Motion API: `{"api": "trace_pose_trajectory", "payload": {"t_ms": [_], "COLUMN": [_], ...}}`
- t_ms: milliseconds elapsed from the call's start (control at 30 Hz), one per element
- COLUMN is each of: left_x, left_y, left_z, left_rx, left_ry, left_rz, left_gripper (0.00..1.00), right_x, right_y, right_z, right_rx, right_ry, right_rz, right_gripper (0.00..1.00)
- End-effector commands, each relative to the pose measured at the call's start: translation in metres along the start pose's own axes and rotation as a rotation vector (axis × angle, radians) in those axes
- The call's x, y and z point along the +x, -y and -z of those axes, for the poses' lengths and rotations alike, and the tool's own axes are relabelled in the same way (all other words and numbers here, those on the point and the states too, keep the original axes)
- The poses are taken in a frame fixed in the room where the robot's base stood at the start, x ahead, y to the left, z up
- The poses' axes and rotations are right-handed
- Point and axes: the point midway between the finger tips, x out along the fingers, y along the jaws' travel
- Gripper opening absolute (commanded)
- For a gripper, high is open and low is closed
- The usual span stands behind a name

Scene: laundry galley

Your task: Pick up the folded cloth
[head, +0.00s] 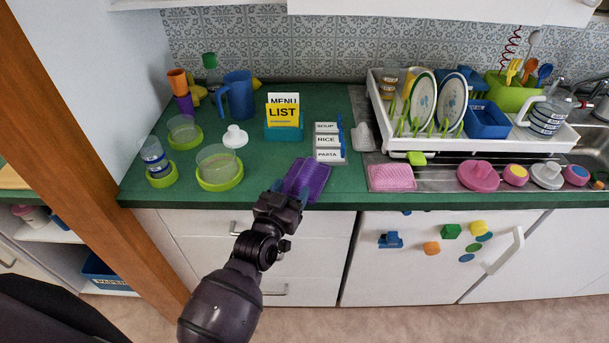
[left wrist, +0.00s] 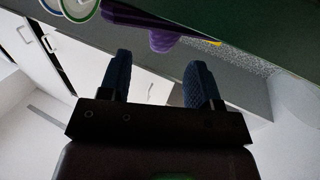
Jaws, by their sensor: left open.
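A purple ridged bundle (head: 307,179), which looks like the folded cloth, lies at the front edge of the green counter, left of the sink area. It also shows at the top of the left wrist view (left wrist: 168,38). My left gripper (head: 290,192) is at the counter's front edge, close to the near side of the cloth. In the left wrist view its two blue fingers (left wrist: 157,68) are apart with nothing between them, and the cloth is beyond their tips. I cannot tell whether a finger touches it. My right gripper is not in view.
A label holder (head: 329,142) and a yellow list stand (head: 284,115) are behind the cloth. Green-rimmed bowls (head: 219,167) stand to the left. A pink textured pad (head: 391,178) lies to the right, before the dish rack (head: 470,140). Drawers (head: 290,250) are below.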

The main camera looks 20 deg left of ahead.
Motion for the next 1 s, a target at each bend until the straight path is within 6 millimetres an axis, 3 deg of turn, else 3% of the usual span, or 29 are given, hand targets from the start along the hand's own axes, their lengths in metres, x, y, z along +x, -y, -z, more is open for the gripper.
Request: {"api": "trace_pose_trajectory", "payload": {"t_ms": [333,633,1000], "left_x": [0.024,0.06,0.067], "left_y": [0.0,0.0,0.0], "left_z": [0.0,-0.002,-0.002], "left_rx": [-0.001,0.0,0.0], "left_ry": [0.0,0.001,0.002], "left_rz": [0.0,0.0,0.0], "left_gripper": [0.57,0.57,0.56], "right_x": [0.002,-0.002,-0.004], "right_y": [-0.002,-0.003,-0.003], "right_z": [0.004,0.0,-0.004], "right_rx": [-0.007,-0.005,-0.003], "right_ry": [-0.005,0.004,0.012], "right_rz": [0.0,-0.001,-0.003], "right_gripper": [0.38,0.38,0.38]}}
